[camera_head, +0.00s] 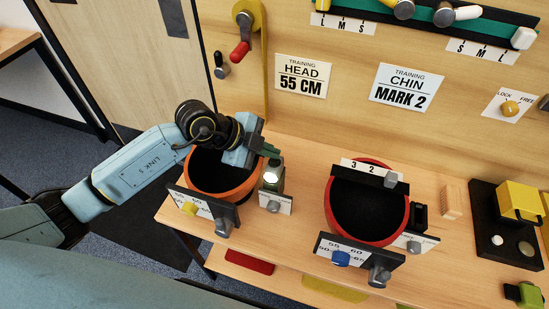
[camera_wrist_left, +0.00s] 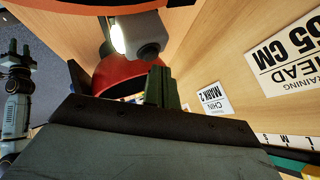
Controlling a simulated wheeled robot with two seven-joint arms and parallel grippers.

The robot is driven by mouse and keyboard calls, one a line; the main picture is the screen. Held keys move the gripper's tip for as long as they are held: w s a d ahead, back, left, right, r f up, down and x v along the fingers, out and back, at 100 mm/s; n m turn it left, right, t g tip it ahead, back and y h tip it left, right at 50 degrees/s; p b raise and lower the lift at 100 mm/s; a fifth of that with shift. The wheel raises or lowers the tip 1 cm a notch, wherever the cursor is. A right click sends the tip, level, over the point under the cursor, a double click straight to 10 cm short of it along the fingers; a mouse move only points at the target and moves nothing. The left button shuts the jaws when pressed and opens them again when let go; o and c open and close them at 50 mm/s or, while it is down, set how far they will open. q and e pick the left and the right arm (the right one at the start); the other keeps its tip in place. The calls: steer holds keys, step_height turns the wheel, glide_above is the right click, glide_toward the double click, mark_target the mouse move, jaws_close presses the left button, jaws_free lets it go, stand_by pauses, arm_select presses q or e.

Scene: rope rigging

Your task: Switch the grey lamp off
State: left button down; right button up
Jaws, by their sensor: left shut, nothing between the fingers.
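The grey lamp (camera_head: 272,180) stands at the front right of the orange-rimmed bowl, and its top glows white. In the left wrist view the grey lamp (camera_wrist_left: 150,33) shows close up at the top, with a bright lit strip. My left gripper (camera_head: 273,155) is shut and empty, its dark green fingers just above and behind the lamp in the head view. The shut fingers (camera_wrist_left: 162,88) show below the lamp in the wrist view. I cannot tell whether they touch it. What looks like my right gripper (camera_wrist_left: 18,50) is small at the left edge of the wrist view.
The orange-rimmed bowl (camera_head: 247,190) sits under my left wrist. A red-rimmed bowl (camera_head: 329,210) stands to the right, with a clamp at its rim. A wooden back panel (camera_head: 330,120) carries signs, a red-handled lever (camera_head: 240,52) and a yellow knob (camera_head: 510,108).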

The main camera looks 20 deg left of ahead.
arm_select(q)
steer(key=shift+f, duration=0.6)
stand_by(0.7)
steer(key=shift+r, duration=0.1)
steer(key=shift+r+p, duration=0.8)
steer(key=shift+p, duration=0.35)
step_height(320, 180, up, 5)
steer(key=p, duration=0.6)
stand_by(0.6)
